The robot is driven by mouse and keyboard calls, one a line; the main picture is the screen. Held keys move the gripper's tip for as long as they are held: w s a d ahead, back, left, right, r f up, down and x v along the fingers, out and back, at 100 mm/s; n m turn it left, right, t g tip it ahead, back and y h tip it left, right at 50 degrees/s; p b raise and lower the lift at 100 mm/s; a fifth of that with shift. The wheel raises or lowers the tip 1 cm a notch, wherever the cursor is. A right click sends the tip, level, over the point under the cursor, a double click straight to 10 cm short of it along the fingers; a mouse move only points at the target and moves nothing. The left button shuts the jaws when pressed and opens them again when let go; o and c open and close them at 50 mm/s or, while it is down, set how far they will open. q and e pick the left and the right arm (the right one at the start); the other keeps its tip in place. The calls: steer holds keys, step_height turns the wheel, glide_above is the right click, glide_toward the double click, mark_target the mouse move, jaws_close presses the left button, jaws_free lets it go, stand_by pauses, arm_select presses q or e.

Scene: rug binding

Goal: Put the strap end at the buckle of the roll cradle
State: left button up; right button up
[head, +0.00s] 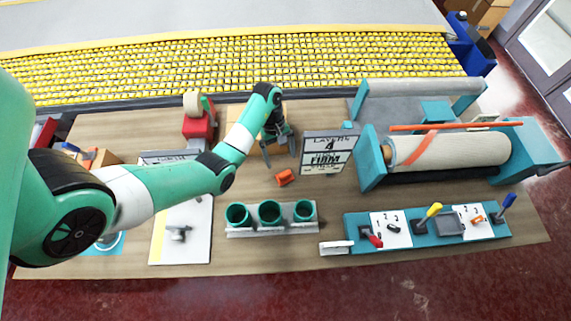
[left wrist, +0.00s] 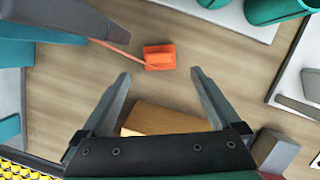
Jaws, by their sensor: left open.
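The orange strap end (head: 286,178) is a small block lying on the wooden table, left of the roll cradle (head: 372,165). It also shows in the left wrist view (left wrist: 159,57), with a thin orange strap running off to the upper left. The teal cradle holds a pale rug roll (head: 460,152) with an orange band (head: 415,147) across it. I cannot pick out the buckle for certain. My left gripper (head: 280,154) is open and empty, above the table just behind the strap end; its fingertips (left wrist: 161,73) point toward it without touching. My right gripper is not in view.
A lettered sign (head: 328,152) stands between the strap end and the cradle. Teal cups in a rack (head: 270,232) and a teal tool panel (head: 350,222) stand in front. A cardboard-coloured block (left wrist: 165,120) lies under my left gripper.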

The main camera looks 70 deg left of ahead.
mark_target(284, 174)
arm_select(q)
steer(key=b+x, duration=0.1)
steer(key=x, duration=0.2)
steer(key=shift+a, duration=0.15)
steer(key=shift+d+f+b, duration=0.25)
steer(key=shift+f+b, duration=0.05)
steer(key=shift+b, duration=0.1)
steer(key=b+x, duration=0.4)
steer(key=shift+w+f, duration=0.1)
steer(key=shift+f, duration=0.5)
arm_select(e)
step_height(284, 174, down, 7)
